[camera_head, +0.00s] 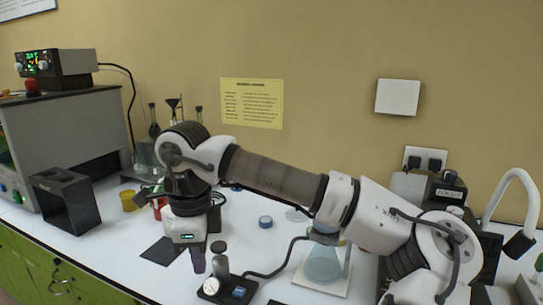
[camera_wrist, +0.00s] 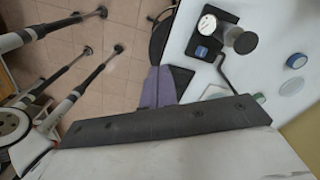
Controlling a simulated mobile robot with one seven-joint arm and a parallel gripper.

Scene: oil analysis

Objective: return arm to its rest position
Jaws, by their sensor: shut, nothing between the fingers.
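My arm reaches from the lower right of the head view, arches over the white bench and bends down at its wrist. My gripper (camera_head: 198,262) points downward near the front edge of the bench, with its purple fingers together and nothing held. In the wrist view the purple fingers of my gripper (camera_wrist: 158,86) also show closed and empty, between the floor and the bench edge. A dark stand with a metal cylinder (camera_head: 220,265) and a blue knob stands just right of the fingers, apart from them as far as I can tell.
A flask (camera_head: 323,262) on a white plate stands behind my forearm. A black box (camera_head: 66,200), a yellow cup (camera_head: 128,201) and a grey instrument (camera_head: 62,135) are at left. A dark flat pad (camera_head: 162,251) lies left of the gripper. A white curved lamp (camera_head: 520,190) is at right.

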